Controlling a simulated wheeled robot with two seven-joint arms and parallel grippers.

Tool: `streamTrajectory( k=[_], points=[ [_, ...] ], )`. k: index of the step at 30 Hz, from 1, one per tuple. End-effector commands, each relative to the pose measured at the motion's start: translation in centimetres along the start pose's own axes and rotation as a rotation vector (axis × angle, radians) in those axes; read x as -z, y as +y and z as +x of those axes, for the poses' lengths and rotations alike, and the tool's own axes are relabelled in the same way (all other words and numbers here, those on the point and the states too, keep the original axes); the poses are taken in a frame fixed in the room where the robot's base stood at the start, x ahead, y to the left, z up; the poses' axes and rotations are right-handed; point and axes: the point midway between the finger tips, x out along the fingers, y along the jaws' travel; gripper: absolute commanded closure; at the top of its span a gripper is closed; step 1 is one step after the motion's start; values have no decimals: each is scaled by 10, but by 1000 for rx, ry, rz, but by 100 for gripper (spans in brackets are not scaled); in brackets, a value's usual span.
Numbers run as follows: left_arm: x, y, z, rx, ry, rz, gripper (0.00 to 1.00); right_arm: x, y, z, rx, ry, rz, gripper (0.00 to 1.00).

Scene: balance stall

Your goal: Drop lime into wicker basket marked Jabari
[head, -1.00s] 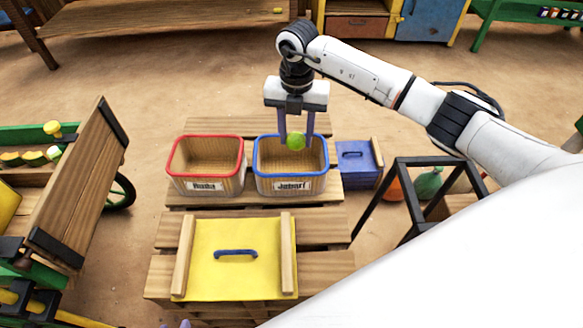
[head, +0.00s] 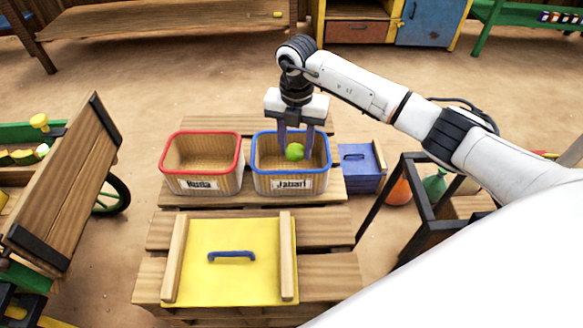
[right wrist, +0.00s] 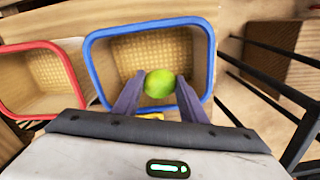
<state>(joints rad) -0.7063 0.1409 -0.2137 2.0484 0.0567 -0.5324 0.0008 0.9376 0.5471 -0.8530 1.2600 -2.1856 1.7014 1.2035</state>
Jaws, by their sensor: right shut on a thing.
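My right gripper (head: 296,150) is shut on the green lime (head: 294,152) and points down over the blue-rimmed wicker basket (head: 262,178) labelled Jabari. The lime looks level with or a little below the rim, within the basket's opening. In the right wrist view the lime (right wrist: 159,84) sits between the two purple fingertips (right wrist: 158,86), with the woven inside of the blue-rimmed basket (right wrist: 90,60) behind it. My left gripper does not show.
A red-rimmed basket (head: 202,137) with a partly legible label stands just left. A blue box (head: 360,168) stands to the right, beside a black frame (head: 430,200). A yellow lid with a blue handle (head: 232,280) lies in front on the wooden pallet (head: 330,262).

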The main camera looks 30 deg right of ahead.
Motion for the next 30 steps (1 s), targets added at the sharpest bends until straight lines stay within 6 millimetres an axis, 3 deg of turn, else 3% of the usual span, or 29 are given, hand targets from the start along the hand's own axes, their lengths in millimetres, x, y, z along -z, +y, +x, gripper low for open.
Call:
streamTrajectory(
  k=[2, 3, 6, 7, 17, 30],
  points=[
    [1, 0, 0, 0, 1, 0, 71, 0, 0, -1, 0, 0, 0, 84],
    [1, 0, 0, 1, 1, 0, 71, 0, 0, -1, 0, 0, 0, 58],
    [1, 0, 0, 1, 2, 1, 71, 0, 0, -1, 0, 0, -1, 42],
    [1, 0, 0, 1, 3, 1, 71, 0, 0, -1, 0, 0, -1, 40],
    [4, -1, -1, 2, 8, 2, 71, 0, 0, -5, -1, -1, -1, 40],
    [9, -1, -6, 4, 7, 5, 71, -1, 0, -82, -2, -3, -1, 40]
  ],
)
